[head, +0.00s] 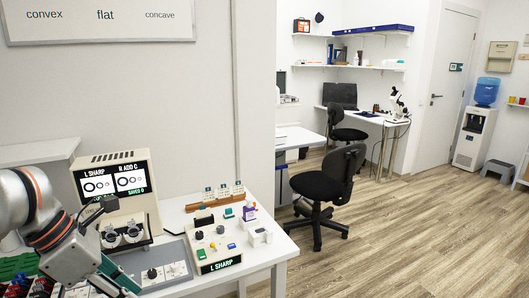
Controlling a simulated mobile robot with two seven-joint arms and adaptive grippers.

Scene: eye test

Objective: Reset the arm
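My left arm (50,225) comes in from the left edge over the white table (270,250). My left gripper (118,284) points down near the bottom of the view, in front of the beige eye-test machine (148,165); its fingertips are too unclear to tell open from shut. The machine has two screens with ring shapes, reading "L SHARP" and "R ADD C", with a green "SAVED" line. A control box (206,252) to its right has knobs, coloured buttons and a display reading "L SHARP". My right gripper is not in view.
A grey tray (182,272) with knobs lies between machine and control box. Small cards (222,192) stand on a rack behind. A white dispenser (259,236) stands near the table's right edge. Black chairs (325,188) and a water cooler (474,138) stand beyond open wooden floor.

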